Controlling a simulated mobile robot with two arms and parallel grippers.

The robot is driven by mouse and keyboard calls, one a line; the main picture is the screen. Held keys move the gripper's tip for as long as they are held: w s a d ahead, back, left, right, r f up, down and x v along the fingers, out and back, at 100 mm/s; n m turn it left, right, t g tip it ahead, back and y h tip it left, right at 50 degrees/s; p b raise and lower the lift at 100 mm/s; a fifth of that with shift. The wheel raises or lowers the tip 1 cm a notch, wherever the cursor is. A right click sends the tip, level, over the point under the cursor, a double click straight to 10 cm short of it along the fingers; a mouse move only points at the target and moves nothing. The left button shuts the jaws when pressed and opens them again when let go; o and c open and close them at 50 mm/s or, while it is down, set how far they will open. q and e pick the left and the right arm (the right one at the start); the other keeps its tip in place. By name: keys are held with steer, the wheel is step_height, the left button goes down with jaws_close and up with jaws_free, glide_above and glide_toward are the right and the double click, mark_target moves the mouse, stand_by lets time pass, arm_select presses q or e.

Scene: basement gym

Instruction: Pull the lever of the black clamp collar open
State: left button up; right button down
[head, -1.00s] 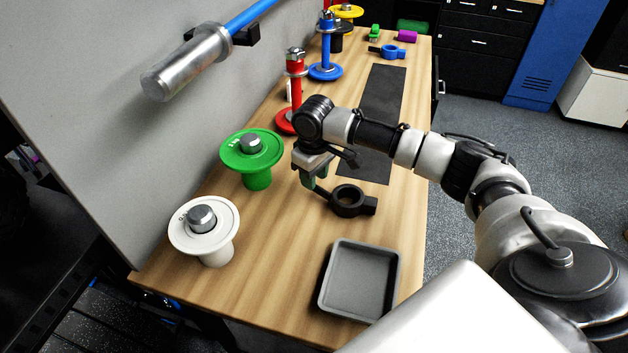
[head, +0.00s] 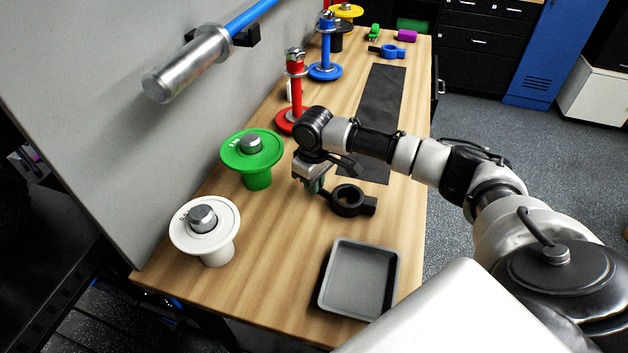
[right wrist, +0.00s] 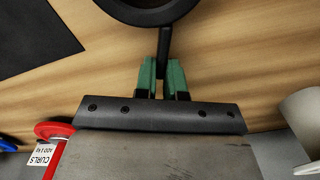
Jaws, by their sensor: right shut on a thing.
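The black clamp collar (head: 369,206) lies flat on the wooden bench, its ring hole facing up. Its lever juts out to the left, toward my right gripper (head: 316,187). In the right wrist view the collar's ring (right wrist: 150,14) is at the top edge, cut off by the frame. The thin dark lever (right wrist: 165,45) runs down from it between the green fingertips of my right gripper (right wrist: 163,75). The gripper is shut on the lever, close above the bench. In the head view my gripper's body partly hides the lever. My left gripper is out of view.
A grey tray (head: 325,294) stands in front of the collar. The green plate stand (head: 250,165) is left of my gripper, with the white one (head: 205,239) nearer. A red post (head: 296,95) stands behind. A dark mat (head: 382,90) covers part of the bench beyond.

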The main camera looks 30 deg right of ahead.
steer(key=shift+s+a+r+n+p, duration=0.15)
steer(key=shift+a+r+n+p, duration=0.2)
steer(key=shift+n+p, duration=0.55)
steer(key=shift+a+f+n+p, duration=0.25)
steer(key=shift+n+p, duration=0.15)
steer(key=shift+p, duration=0.2)
steer(key=shift+d+f, duration=0.1)
steer(key=c, duration=1.2)
jaws_free()
step_height(320, 180, up, 11)
steer(key=b, duration=0.1)
steer(key=shift+b, duration=0.3)
steer(key=shift+s+f, duration=0.1)
steer(key=shift+f, duration=0.05)
